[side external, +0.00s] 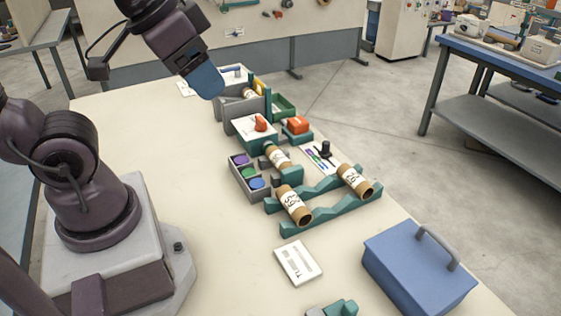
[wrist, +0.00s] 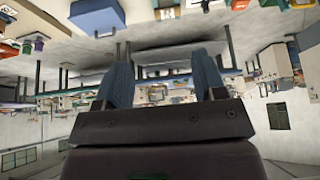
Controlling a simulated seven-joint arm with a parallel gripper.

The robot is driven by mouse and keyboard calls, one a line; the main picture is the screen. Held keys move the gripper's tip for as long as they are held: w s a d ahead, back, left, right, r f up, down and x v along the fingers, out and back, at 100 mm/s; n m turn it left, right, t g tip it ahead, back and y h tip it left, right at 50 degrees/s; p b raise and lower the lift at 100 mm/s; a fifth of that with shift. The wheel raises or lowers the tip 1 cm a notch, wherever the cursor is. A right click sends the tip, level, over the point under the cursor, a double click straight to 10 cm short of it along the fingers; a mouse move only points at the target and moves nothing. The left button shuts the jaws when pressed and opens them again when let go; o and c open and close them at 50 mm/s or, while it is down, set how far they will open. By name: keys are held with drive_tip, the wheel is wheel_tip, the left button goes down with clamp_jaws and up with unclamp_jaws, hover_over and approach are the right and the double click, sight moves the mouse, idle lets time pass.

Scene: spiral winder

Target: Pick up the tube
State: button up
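Brown cardboard tubes with white marked labels show in the side external view. One tube (side external: 293,205) lies at the near left of a teal notched rack (side external: 325,212), and another tube (side external: 355,181) lies at its right. A third tube (side external: 279,160) sits at a teal holder behind the rack, and part of one more (side external: 249,93) shows farther back. My gripper (side external: 208,88) is raised above the far left of the table, apart from all tubes. In the wrist view, its two blue fingers (wrist: 163,62) stand apart with nothing between them.
A grey tray (side external: 249,180) holds purple, green and blue round pieces. A blue box (side external: 418,268) with a handle stands at the right table edge. A white card (side external: 298,262) lies in front of the rack. The table's left middle is clear.

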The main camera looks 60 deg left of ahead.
drive_tip(key=shift+o, duration=0.3)
drive_tip(key=n+g, duration=0.6)
drive_tip(key=n, duration=1.2)
hover_over(280, 155)
wheel_tip(280, 155, down, 20)
wheel_tip(280, 155, down, 13)
drive_tip(key=shift+d+f, duration=0.1)
drive_tip(key=shift+f, duration=0.05)
drive_tip(key=c, duration=1)
